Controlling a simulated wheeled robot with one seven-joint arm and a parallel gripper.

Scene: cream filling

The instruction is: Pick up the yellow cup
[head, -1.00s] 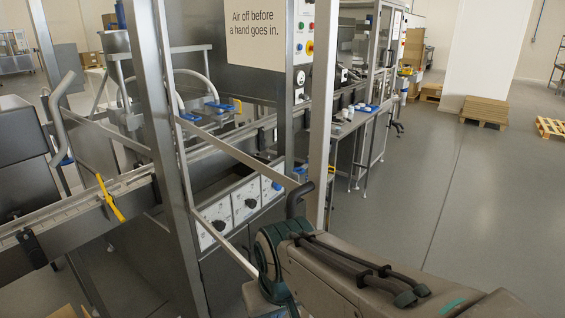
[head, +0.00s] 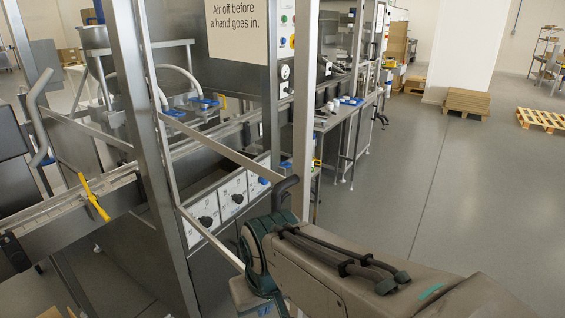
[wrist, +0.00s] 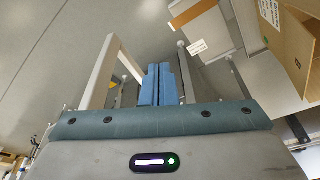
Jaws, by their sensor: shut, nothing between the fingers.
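I cannot make out a yellow cup in either view. My gripper shows in the wrist view (wrist: 160,68) as two blue fingers close together, with nothing between them. In the head view my arm reaches in from the lower right and the fingers cannot be seen. Small white items (head: 330,106) and a blue item (head: 351,101) rest on a side table (head: 338,117) beyond the machine frame. They are too small to tell what they are.
A steel machine frame (head: 150,150) with a slanting bar (head: 215,146) stands close to my arm. A conveyor rail with a yellow lever (head: 93,198) runs at left. Cardboard boxes (wrist: 290,45) show in the wrist view. The floor (head: 450,200) at right is clear up to pallets (head: 467,102).

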